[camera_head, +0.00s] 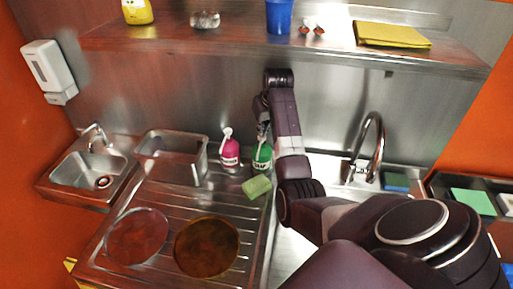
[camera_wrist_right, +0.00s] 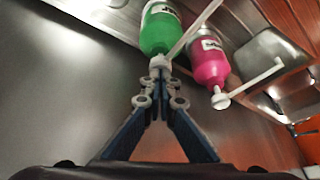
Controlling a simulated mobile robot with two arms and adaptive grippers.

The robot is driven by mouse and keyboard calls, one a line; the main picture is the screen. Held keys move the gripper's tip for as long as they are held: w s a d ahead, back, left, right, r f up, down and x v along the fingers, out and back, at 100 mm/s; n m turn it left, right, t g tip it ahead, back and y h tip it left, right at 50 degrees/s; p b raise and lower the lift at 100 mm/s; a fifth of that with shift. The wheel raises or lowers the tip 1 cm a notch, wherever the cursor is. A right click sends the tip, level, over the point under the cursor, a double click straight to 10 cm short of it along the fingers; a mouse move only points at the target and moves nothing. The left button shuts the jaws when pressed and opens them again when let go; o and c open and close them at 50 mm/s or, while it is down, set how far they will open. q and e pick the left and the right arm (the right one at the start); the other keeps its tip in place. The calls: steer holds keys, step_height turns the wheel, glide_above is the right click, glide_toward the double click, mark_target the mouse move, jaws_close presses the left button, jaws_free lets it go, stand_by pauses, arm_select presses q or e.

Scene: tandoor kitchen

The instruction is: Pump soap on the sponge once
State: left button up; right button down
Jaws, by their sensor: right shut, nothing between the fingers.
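The green soap bottle (camera_head: 262,158) with a white pump stands upright at the back of the metal drainboard. A light green sponge (camera_head: 257,187) lies just in front of it. My right gripper (camera_head: 263,130) points down over the green bottle, shut and empty. In the right wrist view its closed fingertips (camera_wrist_right: 160,88) are at the white pump head (camera_wrist_right: 160,62) of the green bottle (camera_wrist_right: 160,30), touching or very nearly so. The sponge does not show in that view. My left gripper is not in view.
A pink bottle (camera_head: 229,154) with a white pump stands just left of the green one. A metal container (camera_head: 173,152) is farther left. Two round plates (camera_head: 137,236) (camera_head: 207,246) lie on the drainboard. A shelf (camera_head: 280,45) runs above; a tall faucet (camera_head: 375,145) stands at right.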

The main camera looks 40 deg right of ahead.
steer(key=shift+s+a+f, duration=0.1)
steer(key=shift+f, duration=0.35)
steer(key=shift+r+p, duration=0.65)
steer(key=shift+r, duration=0.85)
